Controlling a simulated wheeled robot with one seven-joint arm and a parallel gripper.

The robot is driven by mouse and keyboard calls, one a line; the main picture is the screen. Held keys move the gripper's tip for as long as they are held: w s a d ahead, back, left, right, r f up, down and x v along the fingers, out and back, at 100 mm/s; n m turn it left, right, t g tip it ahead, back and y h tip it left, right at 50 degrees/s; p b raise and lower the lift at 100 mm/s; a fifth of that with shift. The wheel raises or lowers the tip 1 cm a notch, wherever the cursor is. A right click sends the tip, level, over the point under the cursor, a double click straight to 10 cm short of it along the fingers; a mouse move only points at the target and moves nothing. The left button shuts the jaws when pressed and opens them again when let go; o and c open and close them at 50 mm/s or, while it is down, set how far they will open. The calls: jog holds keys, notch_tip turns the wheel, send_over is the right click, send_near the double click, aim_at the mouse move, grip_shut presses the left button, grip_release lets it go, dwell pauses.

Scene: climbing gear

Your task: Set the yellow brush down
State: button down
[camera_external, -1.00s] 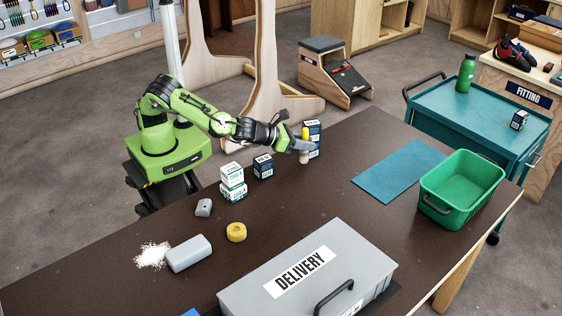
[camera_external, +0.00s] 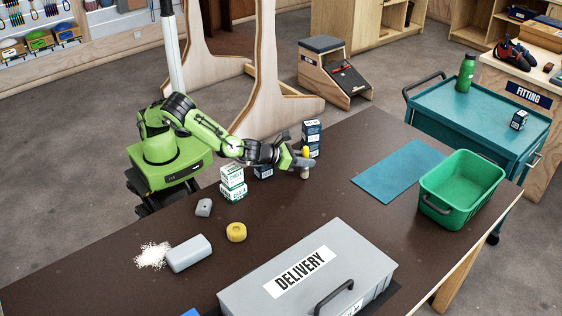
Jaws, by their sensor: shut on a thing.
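My gripper (camera_external: 303,162) is shut on the yellow brush (camera_external: 306,152) and holds it upright at the far side of the dark table (camera_external: 335,205). The brush's yellow top shows above the fingers and a pale end (camera_external: 304,174) shows below them. I cannot tell whether the lower end touches the table. A stack of dark blue boxes (camera_external: 312,131) stands just behind the brush.
Green-and-white boxes (camera_external: 232,183) and a dark box (camera_external: 263,172) stand near my arm. A delivery case (camera_external: 345,262), blue mat (camera_external: 400,170) and green bin (camera_external: 447,211) stand clear of the gripper.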

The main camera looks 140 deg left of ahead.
jog(key=c, duration=0.9)
grip_release()
jog(key=shift+f, duration=0.1)
jog(key=shift+d+r, duration=0.3)
jog(key=p+v, duration=0.3)
jog(key=v, duration=0.8)
jog(key=shift+s+d, duration=0.15)
jog(key=shift+s, duration=0.05)
